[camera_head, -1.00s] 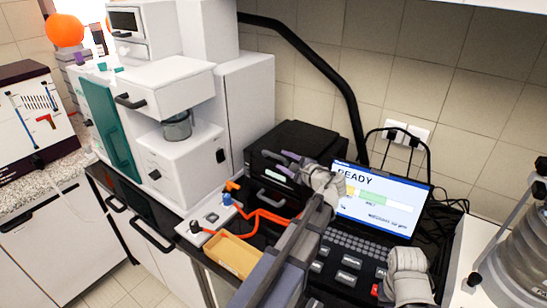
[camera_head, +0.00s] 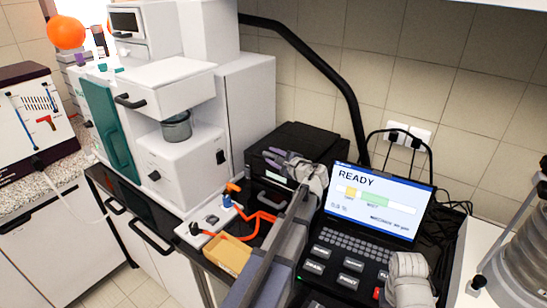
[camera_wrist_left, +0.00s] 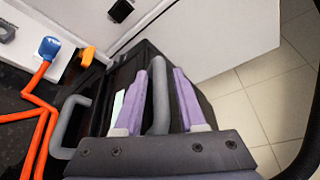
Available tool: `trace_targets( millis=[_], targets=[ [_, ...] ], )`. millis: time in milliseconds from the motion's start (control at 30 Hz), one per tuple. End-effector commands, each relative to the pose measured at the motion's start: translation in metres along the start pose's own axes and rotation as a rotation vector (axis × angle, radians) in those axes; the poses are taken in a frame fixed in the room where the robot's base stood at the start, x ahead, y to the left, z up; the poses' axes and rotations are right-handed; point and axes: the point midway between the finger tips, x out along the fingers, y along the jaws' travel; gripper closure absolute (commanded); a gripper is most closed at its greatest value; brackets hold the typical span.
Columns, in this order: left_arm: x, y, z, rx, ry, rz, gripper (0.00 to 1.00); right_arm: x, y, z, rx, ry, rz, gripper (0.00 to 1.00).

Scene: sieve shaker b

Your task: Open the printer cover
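The printer (camera_head: 305,139) is a black box at the back of the bench, left of the laptop, and its top looks closed. My left gripper (camera_head: 272,158) is at the printer's upper front, its purple fingers pointing left in the head view. In the left wrist view the fingers of the gripper (camera_wrist_left: 159,85) stand apart, one on each side of a grey bar handle (camera_wrist_left: 160,110), with narrow gaps visible. A second grey handle (camera_wrist_left: 70,122) shows on the printer to the left.
A laptop (camera_head: 372,203) reading READY stands right of the printer. An orange cable (camera_head: 262,217), a white panel with plugs (camera_head: 212,217) and a tan tray (camera_head: 229,253) lie in front. A tall white machine (camera_head: 180,150) stands left.

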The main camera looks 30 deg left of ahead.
Motion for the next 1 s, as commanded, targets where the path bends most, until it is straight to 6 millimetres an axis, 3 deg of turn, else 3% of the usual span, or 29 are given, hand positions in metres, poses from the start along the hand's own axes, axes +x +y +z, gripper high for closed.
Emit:
trace_targets(
  millis=[33,333,1000],
  targets=[
    [-0.0001,0.0,-0.0001,0.0,0.0,0.0,0.67,0.0,0.0,0.0,0.0,0.0,0.0,1.0],
    [-0.0003,0.0001,-0.0002,0.0,0.0,0.0,1.0,0.0,0.0,0.0,0.0,0.0,0.0,1.0],
    [-0.0004,0.0003,-0.0002,-0.001,0.0,0.001,1.0,0.0001,0.0,0.0,0.0,0.0,0.0,1.0]
  ],
)
